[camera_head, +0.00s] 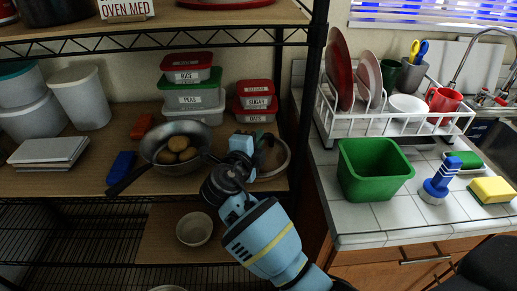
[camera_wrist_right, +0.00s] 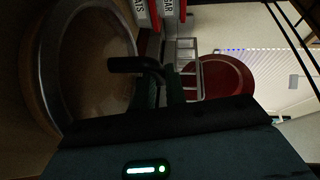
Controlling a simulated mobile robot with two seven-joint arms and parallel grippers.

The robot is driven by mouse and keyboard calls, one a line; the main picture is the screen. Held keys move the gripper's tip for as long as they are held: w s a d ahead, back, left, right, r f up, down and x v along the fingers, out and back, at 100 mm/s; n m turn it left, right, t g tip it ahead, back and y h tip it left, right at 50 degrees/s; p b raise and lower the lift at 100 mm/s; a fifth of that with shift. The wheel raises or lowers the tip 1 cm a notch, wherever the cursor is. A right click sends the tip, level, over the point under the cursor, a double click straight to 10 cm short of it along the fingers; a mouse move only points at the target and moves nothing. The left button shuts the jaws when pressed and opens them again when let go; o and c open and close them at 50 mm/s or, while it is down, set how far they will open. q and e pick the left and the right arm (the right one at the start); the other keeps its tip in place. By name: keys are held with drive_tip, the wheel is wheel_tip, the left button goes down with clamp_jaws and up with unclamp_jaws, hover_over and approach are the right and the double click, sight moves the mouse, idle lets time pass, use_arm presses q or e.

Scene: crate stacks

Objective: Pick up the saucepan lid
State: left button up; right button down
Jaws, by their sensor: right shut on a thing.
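The saucepan lid (camera_head: 286,163) is a round glass disc with a metal rim, on the right part of the wooden shelf in the head view. It also fills the left of the right wrist view (camera_wrist_right: 92,62), where its dark handle (camera_wrist_right: 128,65) shows. My right gripper (camera_head: 256,150) is shut on the lid at its handle; its fingers show dimly in the wrist view (camera_wrist_right: 155,88). The gripper hides the lid's left side in the head view. I cannot tell whether the lid is clear of the shelf. My left gripper is not in view.
A saucepan (camera_head: 165,136) with several brown round things stands just left of my gripper. Behind are labelled red-lidded boxes (camera_head: 256,102) and a box stack (camera_head: 192,98). The black rack post (camera_head: 312,100) stands close to the right. A bowl (camera_head: 194,229) is below.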

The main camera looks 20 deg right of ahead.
drive_tip(key=shift+r, duration=0.1)
wheel_tip(320, 180, up, 10)
drive_tip(key=shift+b, duration=0.4)
